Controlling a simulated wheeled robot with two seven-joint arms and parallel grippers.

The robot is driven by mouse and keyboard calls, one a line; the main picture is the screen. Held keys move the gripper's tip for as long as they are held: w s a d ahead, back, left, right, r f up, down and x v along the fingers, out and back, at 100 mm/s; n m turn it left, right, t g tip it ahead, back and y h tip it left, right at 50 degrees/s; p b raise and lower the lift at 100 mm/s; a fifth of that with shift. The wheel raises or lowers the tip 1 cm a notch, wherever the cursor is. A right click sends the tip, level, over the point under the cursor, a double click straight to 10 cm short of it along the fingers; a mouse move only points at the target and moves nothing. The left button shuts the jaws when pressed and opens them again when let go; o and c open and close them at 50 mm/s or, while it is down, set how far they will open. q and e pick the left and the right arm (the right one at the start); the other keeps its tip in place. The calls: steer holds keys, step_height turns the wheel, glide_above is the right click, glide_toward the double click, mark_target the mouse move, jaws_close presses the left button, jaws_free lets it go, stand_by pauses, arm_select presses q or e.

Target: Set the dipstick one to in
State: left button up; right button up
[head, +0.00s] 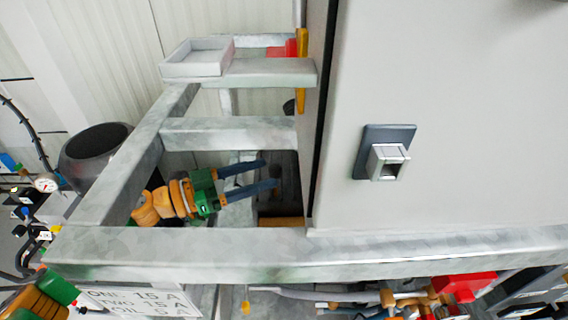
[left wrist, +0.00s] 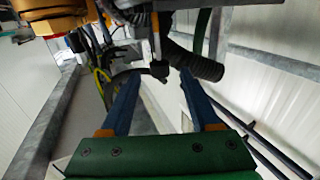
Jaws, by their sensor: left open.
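I cannot pick out dipstick one for certain in either view. My left gripper (head: 270,175) is open, its two blue fingers reaching right behind the grey metal frame, with nothing visible between them in the head view. The left wrist view shows the same blue fingers (left wrist: 158,90) spread apart. Beyond them, near the middle, is a thin upright piece (left wrist: 156,42) with a yellow stripe and a dark lower end. I cannot tell whether it is the dipstick. The fingers do not visibly touch it. My right gripper's fingers are not in view.
Grey frame beams (head: 230,133) surround my left gripper above, left and below. A large pale cabinet with a latch (head: 387,160) fills the right. A dark ribbed hose (left wrist: 197,62) lies beyond the fingers. A white tray (head: 198,58) sits on the upper beam; a sign (head: 140,301) is low left.

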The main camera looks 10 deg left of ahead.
mark_target(269, 171)
arm_select(q)
steer(key=x, duration=0.4)
steer(key=shift+d, duration=0.1)
steer(key=shift+c, duration=0.7)
jaws_close()
stand_by(0.5)
